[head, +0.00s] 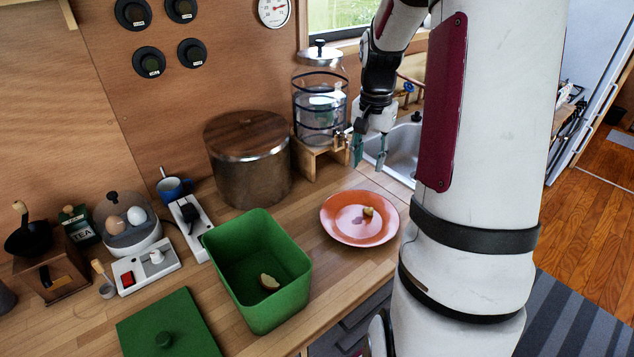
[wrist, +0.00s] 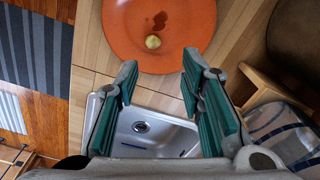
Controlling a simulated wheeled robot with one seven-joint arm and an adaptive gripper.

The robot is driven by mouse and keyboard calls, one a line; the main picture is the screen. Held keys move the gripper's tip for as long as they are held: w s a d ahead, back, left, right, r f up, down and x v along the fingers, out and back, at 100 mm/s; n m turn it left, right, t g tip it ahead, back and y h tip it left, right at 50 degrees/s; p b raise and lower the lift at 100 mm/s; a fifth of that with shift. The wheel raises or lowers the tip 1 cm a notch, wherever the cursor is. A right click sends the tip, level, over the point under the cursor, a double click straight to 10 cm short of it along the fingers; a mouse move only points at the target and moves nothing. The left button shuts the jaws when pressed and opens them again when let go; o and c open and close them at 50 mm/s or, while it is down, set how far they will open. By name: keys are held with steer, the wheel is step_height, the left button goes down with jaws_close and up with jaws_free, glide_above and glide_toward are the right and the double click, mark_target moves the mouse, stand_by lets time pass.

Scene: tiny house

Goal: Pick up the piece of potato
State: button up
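A small yellowish piece that looks like potato (head: 369,212) lies on the orange plate (head: 345,233), near a darker stain. It also shows in the wrist view (wrist: 153,42), beyond the fingertips. A second cut piece with brownish skin (head: 269,283) lies inside the green bin (head: 307,283); I cannot tell for certain whether it is potato too. My gripper (head: 368,150) hangs above the sink side of the counter, behind and above the plate. In the wrist view my gripper (wrist: 158,78) is open, with nothing between its green fingers.
A metal pot with wooden lid (head: 248,165) and a glass dispenser on a wooden stand (head: 321,160) stand left of my gripper. The sink (wrist: 166,126) lies below it. A green lid (head: 168,325) lies left of the bin. The counter around the plate is mostly clear.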

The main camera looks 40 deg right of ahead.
step_height(320, 180, down, 4)
steer(key=d+r+m, duration=0.1)
steer(key=d, duration=0.2)
glide_above(369, 208)
step_height(369, 208, down, 7)
steer(key=shift+s+f, duration=0.1)
steer(key=shift+f, duration=0.05)
steer(key=shift+f+p, duration=0.7)
steer(key=shift+f, duration=2.5)
steer(key=shift+c, duration=0.2)
steer(key=c, duration=0.5)
